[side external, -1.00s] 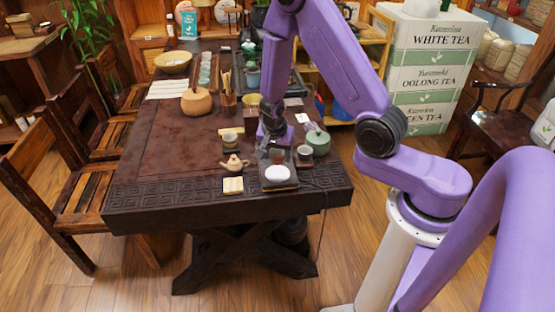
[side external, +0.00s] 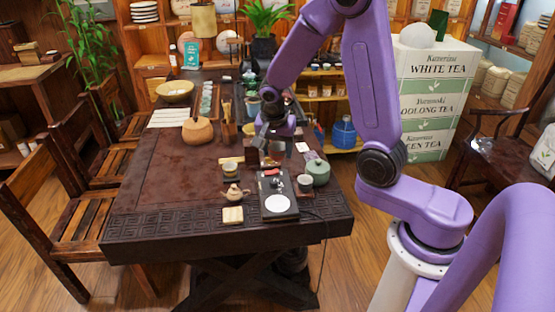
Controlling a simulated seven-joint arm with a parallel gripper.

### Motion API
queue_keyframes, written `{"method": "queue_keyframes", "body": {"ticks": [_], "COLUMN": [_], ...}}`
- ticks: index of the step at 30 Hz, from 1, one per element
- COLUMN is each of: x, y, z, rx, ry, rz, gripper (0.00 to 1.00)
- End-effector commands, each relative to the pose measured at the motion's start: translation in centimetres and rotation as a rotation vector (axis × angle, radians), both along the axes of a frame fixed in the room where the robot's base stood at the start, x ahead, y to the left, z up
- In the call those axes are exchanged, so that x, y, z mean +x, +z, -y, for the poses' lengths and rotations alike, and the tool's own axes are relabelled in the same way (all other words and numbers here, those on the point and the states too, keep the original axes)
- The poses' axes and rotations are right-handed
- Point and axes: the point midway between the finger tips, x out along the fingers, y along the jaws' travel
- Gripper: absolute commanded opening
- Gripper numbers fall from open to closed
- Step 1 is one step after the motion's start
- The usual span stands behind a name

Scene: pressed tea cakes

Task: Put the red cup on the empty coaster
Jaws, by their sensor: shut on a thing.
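My gripper (side external: 271,152) is above the right part of the dark table, pointing down, with its dark fingers over the back of a black tray. A small red shape (side external: 271,171), which looks like the red cup, shows at the lower end of the gripper; the fingers are shut on it and hide part of it. A small cup (side external: 230,167) stands left of the gripper and another cup (side external: 305,183) stands to the right.
The black tray (side external: 286,212) carries a white disc (side external: 276,204). A small teapot (side external: 234,193) stands left of it, a green lidded pot (side external: 317,172) to its right. The table's left middle (side external: 165,175) is clear.

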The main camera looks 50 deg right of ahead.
Motion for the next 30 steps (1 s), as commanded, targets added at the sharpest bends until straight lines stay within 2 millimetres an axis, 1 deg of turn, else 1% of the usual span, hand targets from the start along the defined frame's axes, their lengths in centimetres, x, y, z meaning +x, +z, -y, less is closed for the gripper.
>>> {"method": "queue_keyframes", "body": {"ticks": [2,5,8,15,18,22,26,29,30], "x": [0.0,-0.2,-0.7,-2.8,-3.7,-4.5,-4.0,-2.6,-1.8], "y": [0.6,0.6,-0.2,-3.3,-4.2,-5.0,-5.6,-6.3,-6.7], "z": [-0.1,-0.6,-2.0,-6.4,-7.9,-9.1,-9.5,-9.7,-9.7], "rx": [0.001,-0.001,-0.006,-0.012,-0.008,-0.002,0.002,0.003,0.003], "ry": [0.001,0.004,0.006,0.009,0.012,0.013,0.009,0.008,0.008], "rz": [0.003,-0.002,-0.005,-0.005,-0.006,-0.007,-0.007,-0.007,-0.007], "gripper": [0.27,0.27,0.27,0.27,0.27,0.27,0.27,0.27,0.27]}}
